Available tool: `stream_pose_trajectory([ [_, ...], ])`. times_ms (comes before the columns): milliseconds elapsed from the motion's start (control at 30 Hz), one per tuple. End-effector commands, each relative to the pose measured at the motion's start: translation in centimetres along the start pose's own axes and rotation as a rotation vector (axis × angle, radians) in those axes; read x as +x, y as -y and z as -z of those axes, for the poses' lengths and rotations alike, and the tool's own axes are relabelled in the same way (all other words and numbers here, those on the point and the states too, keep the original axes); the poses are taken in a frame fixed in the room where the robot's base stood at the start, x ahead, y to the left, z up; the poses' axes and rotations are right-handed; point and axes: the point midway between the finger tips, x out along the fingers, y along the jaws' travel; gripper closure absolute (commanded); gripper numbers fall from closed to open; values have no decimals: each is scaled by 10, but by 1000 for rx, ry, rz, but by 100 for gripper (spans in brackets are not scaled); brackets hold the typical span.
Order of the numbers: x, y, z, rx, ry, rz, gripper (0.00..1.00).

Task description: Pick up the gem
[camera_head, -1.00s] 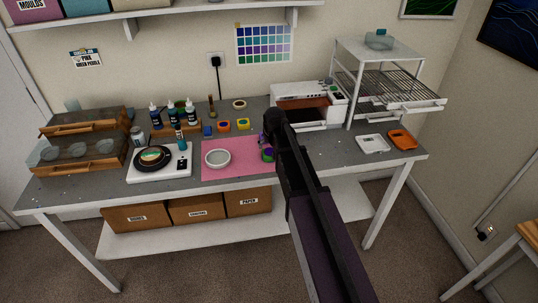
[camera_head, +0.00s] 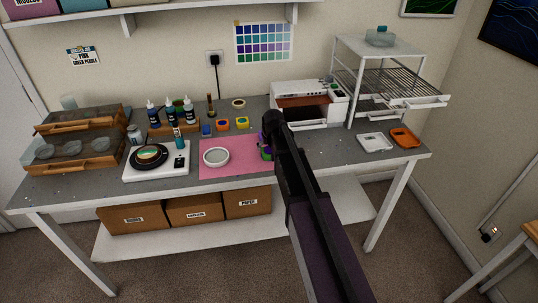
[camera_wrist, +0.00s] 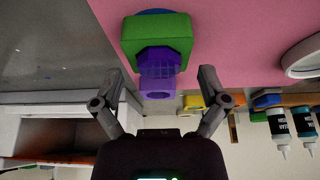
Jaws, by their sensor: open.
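A purple faceted piece (camera_wrist: 158,68), which looks like the gem, sits against a green block (camera_wrist: 180,38) in the wrist view. A bit of blue shows beyond the block. My gripper (camera_wrist: 163,75) is open, with one finger on each side of the purple piece and a gap to both. I cannot tell whether the piece is between the fingertips in depth. In the head view, the green block (camera_head: 267,154) shows at the right edge of the pink mat (camera_head: 225,170), partly hidden behind my arm.
A white round dish (camera_head: 216,157) stands on the mat. Small blue, orange and yellow blocks (camera_head: 242,123) lie behind it. A white printer-like machine (camera_head: 300,92) and a wire rack (camera_head: 395,88) stand to the right. Bottles (camera_head: 172,112) and a scale (camera_head: 157,160) are left.

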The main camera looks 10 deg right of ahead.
Motion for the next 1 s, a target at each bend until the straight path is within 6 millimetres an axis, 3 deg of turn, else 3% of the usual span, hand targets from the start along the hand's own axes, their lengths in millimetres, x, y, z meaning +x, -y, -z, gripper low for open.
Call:
stream_pose_trajectory([
  [133, 8, 0, 0, 0, 0, 0, 6],
  [767, 7, 0, 0, 0, 0, 0, 6],
  [900, 7, 0, 0, 0, 0, 0, 48],
  [967, 7, 0, 0, 0, 0, 0, 65],
  [1000, 7, 0, 0, 0, 0, 0, 69],
])
